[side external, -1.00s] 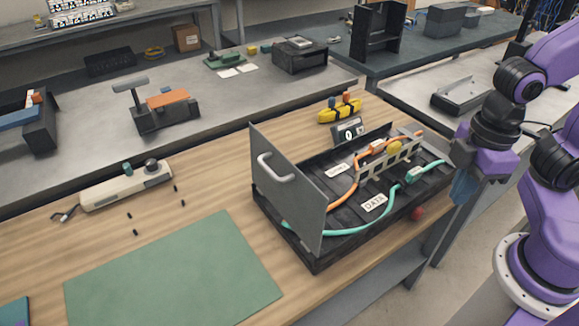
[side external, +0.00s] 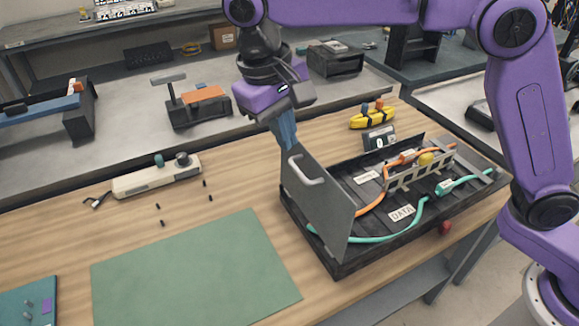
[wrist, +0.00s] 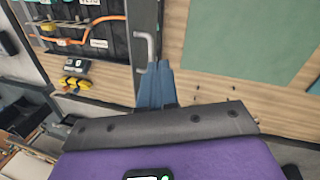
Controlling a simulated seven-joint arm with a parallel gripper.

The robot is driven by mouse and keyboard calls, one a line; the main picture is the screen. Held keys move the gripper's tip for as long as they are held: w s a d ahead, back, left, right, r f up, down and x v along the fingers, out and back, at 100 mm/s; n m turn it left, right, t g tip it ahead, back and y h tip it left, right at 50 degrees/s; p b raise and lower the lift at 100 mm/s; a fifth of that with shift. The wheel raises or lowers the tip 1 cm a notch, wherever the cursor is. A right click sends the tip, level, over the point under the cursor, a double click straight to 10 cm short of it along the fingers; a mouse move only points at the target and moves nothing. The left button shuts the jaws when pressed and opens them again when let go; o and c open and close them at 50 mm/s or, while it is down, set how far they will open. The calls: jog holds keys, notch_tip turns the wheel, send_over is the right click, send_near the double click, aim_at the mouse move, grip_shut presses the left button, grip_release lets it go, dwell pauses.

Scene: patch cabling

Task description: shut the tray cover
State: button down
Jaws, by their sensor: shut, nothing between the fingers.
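The tray (side external: 345,268) is a black open box on the wooden bench, with orange and teal cables inside. In the wrist view my blue fingertips (wrist: 157,70) lie right beside the handle (wrist: 146,48). I cannot tell whether they touch the cover.
A white "DATA" label (side external: 402,213) and a cable bracket (side external: 420,171) sit inside the tray. A yellow object (side external: 372,118) and a small display box (side external: 380,139) stand behind it.

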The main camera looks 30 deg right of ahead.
jog(key=w+a+m, duration=0.3)
jog(key=a, duration=0.1)
jog(key=d+f, duration=0.6)
jog(key=f, duration=0.4)
jog(key=shift+d+f+h, duration=0.15)
jog(key=shift+f+h, duration=0.15)
jog(key=shift+s, duration=0.1)
